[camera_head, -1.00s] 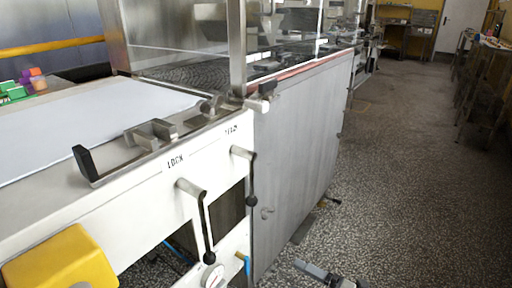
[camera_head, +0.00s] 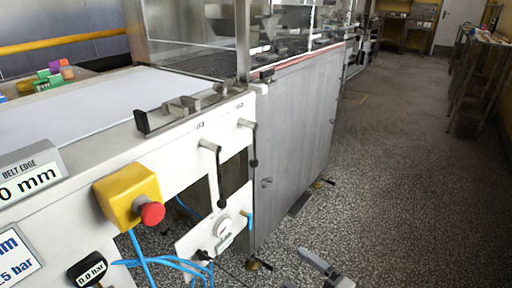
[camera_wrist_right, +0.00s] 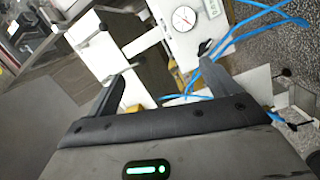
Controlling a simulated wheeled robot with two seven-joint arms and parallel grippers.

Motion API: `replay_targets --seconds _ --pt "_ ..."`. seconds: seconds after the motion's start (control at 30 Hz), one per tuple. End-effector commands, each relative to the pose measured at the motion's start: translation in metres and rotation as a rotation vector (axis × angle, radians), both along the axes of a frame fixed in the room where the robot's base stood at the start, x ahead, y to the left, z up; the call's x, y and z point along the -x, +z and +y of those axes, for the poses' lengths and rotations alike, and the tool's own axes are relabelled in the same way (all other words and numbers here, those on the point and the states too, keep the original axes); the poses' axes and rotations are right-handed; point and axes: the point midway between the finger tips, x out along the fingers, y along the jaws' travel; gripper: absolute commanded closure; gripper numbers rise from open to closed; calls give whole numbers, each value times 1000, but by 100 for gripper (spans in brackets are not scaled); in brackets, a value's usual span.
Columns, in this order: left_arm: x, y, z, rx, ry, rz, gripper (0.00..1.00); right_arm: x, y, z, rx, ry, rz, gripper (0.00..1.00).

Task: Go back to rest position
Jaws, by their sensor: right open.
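My right gripper (camera_head: 316,264) shows at the bottom edge of the head view, over the speckled floor and in front of the machine. In the right wrist view its two dark fingers stand apart with nothing between them (camera_wrist_right: 165,75). It is open and touches nothing that I can see. Most of my right arm is out of the head view. My left gripper is not in view.
The speckled floor (camera_head: 400,170) on the right is open.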

Motion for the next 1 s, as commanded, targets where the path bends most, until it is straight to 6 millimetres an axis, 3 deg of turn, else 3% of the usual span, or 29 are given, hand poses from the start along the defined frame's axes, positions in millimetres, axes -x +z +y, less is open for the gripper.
replay_targets --seconds 0.37,0.87,1.0 --pt "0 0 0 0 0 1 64 40 14 -7 -445 -333 467 13" --pt "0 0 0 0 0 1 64 133 24 -26 -975 -678 1134 13" --pt "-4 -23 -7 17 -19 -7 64 131 0 -20 -991 -659 1164 13"
